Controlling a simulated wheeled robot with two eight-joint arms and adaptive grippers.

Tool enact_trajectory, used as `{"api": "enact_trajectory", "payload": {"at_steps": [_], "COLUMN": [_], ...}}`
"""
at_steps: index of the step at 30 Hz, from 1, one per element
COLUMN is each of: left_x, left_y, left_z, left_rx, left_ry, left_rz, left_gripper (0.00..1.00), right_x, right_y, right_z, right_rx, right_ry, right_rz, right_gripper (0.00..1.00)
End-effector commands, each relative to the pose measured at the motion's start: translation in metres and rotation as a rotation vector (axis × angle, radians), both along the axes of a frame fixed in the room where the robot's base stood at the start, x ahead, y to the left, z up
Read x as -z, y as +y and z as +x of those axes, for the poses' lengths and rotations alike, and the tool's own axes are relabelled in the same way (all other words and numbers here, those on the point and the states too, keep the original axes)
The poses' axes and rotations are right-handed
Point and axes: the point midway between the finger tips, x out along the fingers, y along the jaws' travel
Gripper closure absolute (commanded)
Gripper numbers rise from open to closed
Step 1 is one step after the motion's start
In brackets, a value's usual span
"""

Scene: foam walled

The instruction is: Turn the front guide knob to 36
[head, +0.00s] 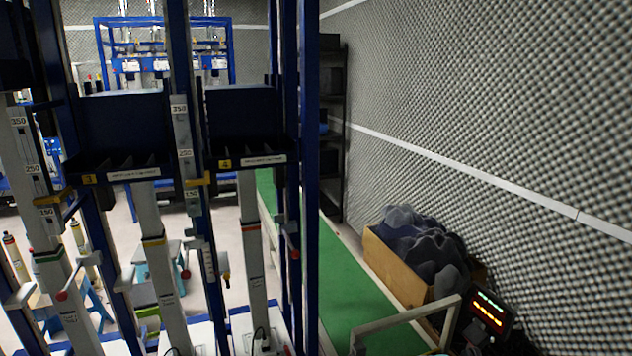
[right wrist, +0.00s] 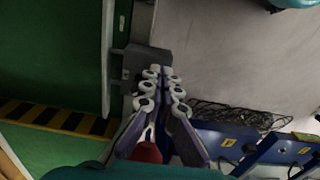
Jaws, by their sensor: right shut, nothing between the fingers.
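My right gripper (right wrist: 165,74) shows in the right wrist view with its fingers drawn together and nothing between the tips. The tips are beside a dark grey block (right wrist: 138,65) on a pale rail; I cannot tell whether they touch it. A round red knob (right wrist: 147,152) shows low in that view, partly hidden by the gripper's fingers. I cannot tell whether it is the front guide knob, and no dial or setting is readable there. Neither gripper shows in the head view. A small display (head: 488,312) with orange and green readouts stands at lower right, its figures too small to read.
Blue upright racks (head: 308,180) with numbered scales and dark bins fill the left of the head view. A green floor strip (head: 350,300) runs beside a wooden box (head: 395,265) of dark foam lumps. Cables (right wrist: 235,115) lie on the floor beside blue beams.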

Motion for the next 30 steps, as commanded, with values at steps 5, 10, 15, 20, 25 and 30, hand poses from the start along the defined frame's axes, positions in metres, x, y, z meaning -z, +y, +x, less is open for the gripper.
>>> {"api": "enact_trajectory", "payload": {"at_steps": [5, 10, 15, 20, 25, 30], "left_x": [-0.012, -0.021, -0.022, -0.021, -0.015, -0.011], "left_y": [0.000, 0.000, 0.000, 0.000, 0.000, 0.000], "left_z": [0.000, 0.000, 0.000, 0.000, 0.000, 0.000], "left_rx": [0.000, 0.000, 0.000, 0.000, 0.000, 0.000], "left_ry": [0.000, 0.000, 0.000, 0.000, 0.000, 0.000], "left_rz": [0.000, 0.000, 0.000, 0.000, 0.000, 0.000], "left_gripper": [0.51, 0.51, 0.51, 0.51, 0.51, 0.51], "right_x": [-0.026, -0.046, -0.051, -0.050, -0.055, -0.054], "right_y": [-0.001, -0.001, -0.001, -0.001, -0.017, -0.025], "right_z": [0.000, -0.001, -0.001, -0.001, 0.008, 0.012], "right_rx": [0.001, 0.001, 0.001, 0.001, 0.004, 0.001], "right_ry": [0.001, 0.002, 0.002, 0.002, 0.002, 0.002], "right_rz": [-0.001, -0.002, -0.002, -0.002, -0.002, -0.002], "right_gripper": [1.00, 1.00, 1.00, 1.00, 1.00, 1.00]}}
